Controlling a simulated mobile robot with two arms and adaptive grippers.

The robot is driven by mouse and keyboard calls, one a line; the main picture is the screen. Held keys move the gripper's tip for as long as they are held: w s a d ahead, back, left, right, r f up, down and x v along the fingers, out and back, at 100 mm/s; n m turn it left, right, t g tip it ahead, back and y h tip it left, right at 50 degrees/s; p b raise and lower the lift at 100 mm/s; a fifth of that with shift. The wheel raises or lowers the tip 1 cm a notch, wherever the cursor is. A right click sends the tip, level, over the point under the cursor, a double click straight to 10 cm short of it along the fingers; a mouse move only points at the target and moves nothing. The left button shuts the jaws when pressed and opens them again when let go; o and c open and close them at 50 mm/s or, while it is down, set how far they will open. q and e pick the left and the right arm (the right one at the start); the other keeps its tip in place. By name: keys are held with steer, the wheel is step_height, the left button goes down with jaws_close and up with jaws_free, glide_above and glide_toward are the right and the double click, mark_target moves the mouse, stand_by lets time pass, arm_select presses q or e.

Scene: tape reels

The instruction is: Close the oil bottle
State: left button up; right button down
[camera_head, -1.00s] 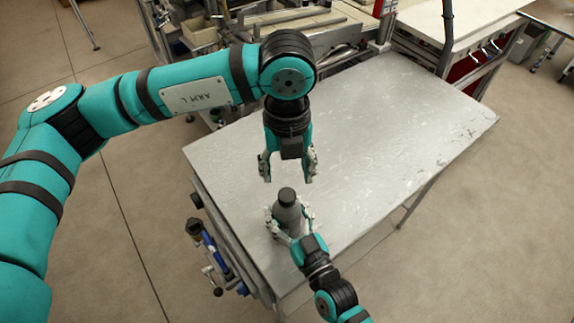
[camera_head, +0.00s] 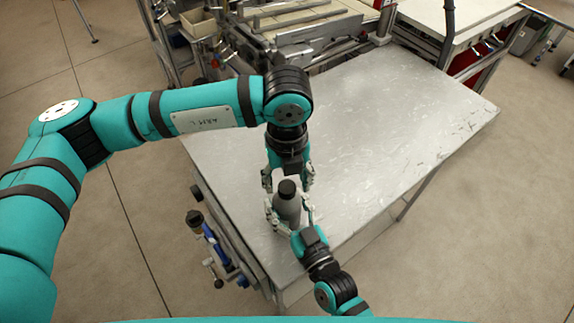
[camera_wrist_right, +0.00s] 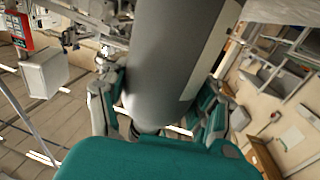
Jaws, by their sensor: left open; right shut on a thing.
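The grey oil bottle (camera_head: 287,208) with a dark cap (camera_head: 287,187) stands upright near the front left part of the metal table. My right gripper (camera_head: 290,216) is shut around the bottle's body from the front. The bottle also fills the middle of the right wrist view (camera_wrist_right: 170,60), with the right gripper's fingers (camera_wrist_right: 155,115) on both sides of it. My left gripper (camera_head: 287,180) points down from above, open, with its fingers apart on either side of the cap. I cannot tell whether the fingers touch the cap. The cap appears to sit on the bottle's top.
The metal table (camera_head: 390,120) is bare to the right and behind the bottle. A clamp-like blue fixture (camera_head: 215,245) hangs at its left side. Machinery with trays (camera_head: 290,25) stands behind the table.

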arm_select(q)
steer(key=shift+f, duration=0.8)
steer(key=shift+c, duration=0.2)
